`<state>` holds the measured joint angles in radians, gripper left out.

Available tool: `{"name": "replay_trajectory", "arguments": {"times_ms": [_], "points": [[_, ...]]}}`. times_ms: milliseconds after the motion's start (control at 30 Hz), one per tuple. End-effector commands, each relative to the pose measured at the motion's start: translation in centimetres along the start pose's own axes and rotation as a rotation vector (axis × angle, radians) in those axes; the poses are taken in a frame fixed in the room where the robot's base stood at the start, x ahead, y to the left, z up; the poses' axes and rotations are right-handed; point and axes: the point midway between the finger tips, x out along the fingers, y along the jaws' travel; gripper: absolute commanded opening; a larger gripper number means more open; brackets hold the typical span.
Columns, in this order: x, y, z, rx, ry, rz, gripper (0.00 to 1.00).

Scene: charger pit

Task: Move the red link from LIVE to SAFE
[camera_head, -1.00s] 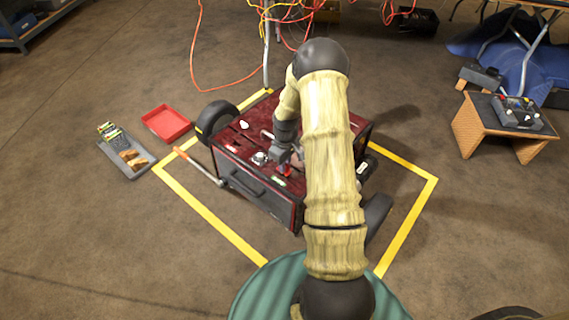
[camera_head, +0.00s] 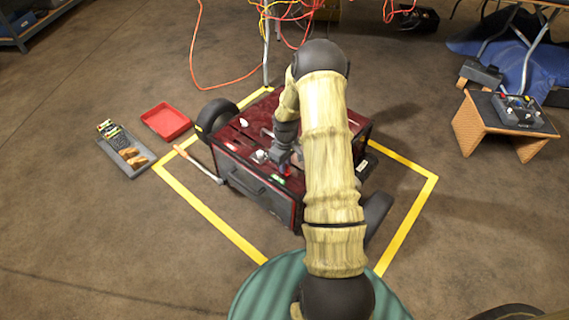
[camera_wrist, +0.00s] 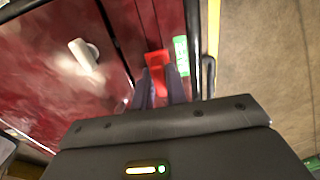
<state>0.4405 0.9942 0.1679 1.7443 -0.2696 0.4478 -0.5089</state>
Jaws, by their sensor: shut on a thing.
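The red link (camera_wrist: 158,64) is between the tips of my gripper (camera_wrist: 162,90) in the wrist view, and the gripper is shut on it. The link lies beside a green label (camera_wrist: 181,55) whose lettering I cannot read. In the head view, my gripper (camera_head: 286,164) points down at the dark red top of the cart (camera_head: 228,140), near its front edge. Only a bit of the red link (camera_head: 287,171) shows there, beside the green label (camera_head: 277,178). I cannot tell whether the link is seated or held just above the panel. My arm hides the cart's right part.
A white knob (camera_wrist: 85,56) stands on the panel. Left of the cart are a red tray (camera_head: 166,121), a grey tray (camera_head: 112,160) with items, and an orange-handled lever (camera_head: 198,164). Yellow floor tape (camera_head: 215,226) surrounds the cart. A low stand (camera_head: 505,125) is at right.

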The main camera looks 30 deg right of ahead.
Motion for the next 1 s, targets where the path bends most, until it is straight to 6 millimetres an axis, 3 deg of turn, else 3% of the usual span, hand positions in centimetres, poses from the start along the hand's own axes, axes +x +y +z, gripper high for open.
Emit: {"name": "replay_trajectory", "arguments": {"times_ms": [867,900,1000], "points": [[1.4,0.1,0.0,0.0,0.001,0.0,0.0],[1.4,0.1,0.0,0.0,0.001,0.001,0.16],[1.4,0.1,0.0,0.0,0.001,0.001,0.36]]}}
